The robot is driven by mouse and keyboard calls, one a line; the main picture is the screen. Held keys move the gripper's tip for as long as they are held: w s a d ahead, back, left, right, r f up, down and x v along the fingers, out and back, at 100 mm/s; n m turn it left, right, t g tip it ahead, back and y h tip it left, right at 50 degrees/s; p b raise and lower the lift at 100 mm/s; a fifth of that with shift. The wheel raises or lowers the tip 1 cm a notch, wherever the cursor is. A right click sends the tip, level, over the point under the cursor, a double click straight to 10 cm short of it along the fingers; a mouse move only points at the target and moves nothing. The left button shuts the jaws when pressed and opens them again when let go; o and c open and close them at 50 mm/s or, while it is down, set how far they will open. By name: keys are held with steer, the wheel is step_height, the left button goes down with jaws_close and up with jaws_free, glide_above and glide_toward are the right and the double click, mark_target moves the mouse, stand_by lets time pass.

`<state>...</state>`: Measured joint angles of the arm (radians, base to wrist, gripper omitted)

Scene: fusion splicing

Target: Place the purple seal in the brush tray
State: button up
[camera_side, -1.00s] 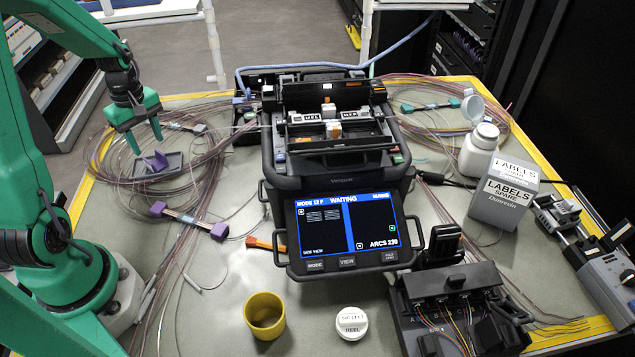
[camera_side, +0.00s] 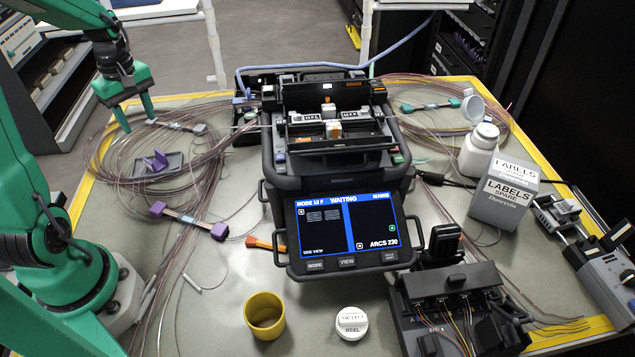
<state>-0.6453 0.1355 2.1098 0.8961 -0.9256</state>
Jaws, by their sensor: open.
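The purple seal (camera_side: 155,161) sits in a small grey tray (camera_side: 174,170) on the left of the table, among coiled fibres. I take this tray to be the brush tray; no brush shows in it. My gripper (camera_side: 139,126) is open and empty, above and a little behind the seal, apart from it. Its green fingers point down.
Loose fibre coils (camera_side: 105,165) surround the tray. A purple-ended splice holder (camera_side: 188,219) lies in front of it. The splicer (camera_side: 335,180) stands at the table's centre. A yellow cup (camera_side: 265,317) and a white round reel (camera_side: 351,323) stand at the front.

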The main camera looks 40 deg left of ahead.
steer(key=s+d+r+m+t, duration=0.2)
steer(key=d+r+m, duration=0.4)
steer(key=d+m, duration=0.3)
steer(key=s+d+r+m+t, duration=0.3)
steer(key=d+m, duration=0.6)
steer(key=d, duration=0.3)
step_height(320, 180, up, 3)
steer(key=shift+s+d+f+t, duration=0.15)
steer(key=shift+s+d+t, duration=0.15)
steer(key=shift+s, duration=0.3)
